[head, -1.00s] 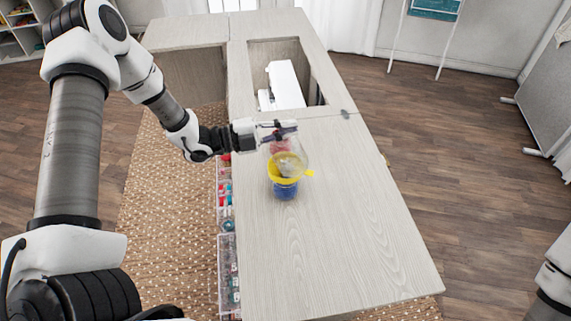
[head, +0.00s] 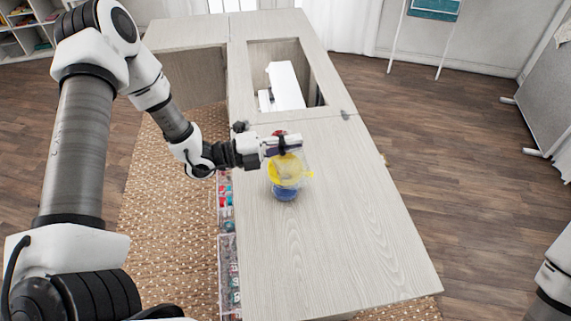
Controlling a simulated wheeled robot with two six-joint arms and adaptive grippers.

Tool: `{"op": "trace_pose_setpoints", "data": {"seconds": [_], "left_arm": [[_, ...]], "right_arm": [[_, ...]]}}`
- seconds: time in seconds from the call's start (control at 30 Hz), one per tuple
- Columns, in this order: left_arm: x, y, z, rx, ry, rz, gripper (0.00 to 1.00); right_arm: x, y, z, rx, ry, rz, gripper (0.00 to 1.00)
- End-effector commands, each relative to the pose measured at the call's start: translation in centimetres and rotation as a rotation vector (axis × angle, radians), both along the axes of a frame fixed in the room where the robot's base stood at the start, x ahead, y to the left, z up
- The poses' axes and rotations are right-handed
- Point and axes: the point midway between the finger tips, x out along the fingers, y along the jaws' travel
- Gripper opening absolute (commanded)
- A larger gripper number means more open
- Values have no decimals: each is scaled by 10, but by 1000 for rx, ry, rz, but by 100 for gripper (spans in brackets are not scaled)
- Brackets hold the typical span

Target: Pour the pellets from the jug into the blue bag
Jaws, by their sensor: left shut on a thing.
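The blue bag (head: 286,195) is a small blue shape on the pale cabinet top, below a yellow piece (head: 284,174) that looks like a funnel or rim. My left gripper (head: 288,144) is shut on the clear jug (head: 304,160), right above the yellow piece. The jug is see-through and overlaps the yellow piece in the head view, so its exact tilt and any contact are hard to tell. A bit of red shows behind the gripper. I cannot make out single pellets. My right gripper is out of view; only part of my right arm shows at the lower right.
The cabinet top (head: 335,245) is clear in front and to the right of the bag. A white sewing machine (head: 286,84) sits in the recess behind. Clear trays of small items (head: 227,262) line the cabinet's left side, above a woven rug (head: 160,235).

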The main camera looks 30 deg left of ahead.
Motion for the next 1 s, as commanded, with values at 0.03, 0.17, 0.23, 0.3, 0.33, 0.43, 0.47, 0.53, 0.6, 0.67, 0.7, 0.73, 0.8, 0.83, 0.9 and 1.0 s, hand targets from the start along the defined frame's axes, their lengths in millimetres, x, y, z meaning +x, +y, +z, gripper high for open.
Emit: {"op": "trace_pose_setpoints", "data": {"seconds": [0.03, 0.17, 0.23, 0.3, 0.33, 0.43, 0.47, 0.53, 0.6, 0.67, 0.7, 0.73, 0.8, 0.83, 0.9, 1.0], "left_arm": [[-4, -4, 5, 19, -19, -2, 0], [-16, -14, -3, 104, -113, -3, 0], [-23, -21, -9, 156, -174, -4, 0], [-30, -27, -3, 212, -236, -5, 0], [-33, -30, -2, 234, -263, -4, 0], [-40, -36, -22, 301, -340, -2, 0], [-42, -37, -25, 318, -361, -3, 0], [-46, -41, -31, 361, -408, -2, 0], [-51, -46, -30, 426, -483, -1, 0], [-55, -49, -35, 474, -536, -1, 0], [-56, -50, -40, 498, -561, -2, 0], [-57, -51, -44, 515, -580, -2, 0], [-60, -54, -51, 556, -627, -3, 0], [-62, -56, -47, 581, -655, -2, 0], [-67, -60, -41, 647, -731, -1, 0], [-73, -66, -57, 700, -786, -3, 0]], "right_arm": [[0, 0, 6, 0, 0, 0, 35], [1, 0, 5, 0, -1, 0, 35], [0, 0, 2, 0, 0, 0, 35], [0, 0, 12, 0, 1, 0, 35], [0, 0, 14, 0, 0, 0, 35], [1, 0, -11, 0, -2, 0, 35], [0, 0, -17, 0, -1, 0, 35], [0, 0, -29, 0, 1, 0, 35], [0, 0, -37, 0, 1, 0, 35], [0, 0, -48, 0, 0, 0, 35], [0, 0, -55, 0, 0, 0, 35], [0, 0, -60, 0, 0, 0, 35], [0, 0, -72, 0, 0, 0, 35], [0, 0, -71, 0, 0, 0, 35], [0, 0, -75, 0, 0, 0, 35], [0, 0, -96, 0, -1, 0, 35]]}}
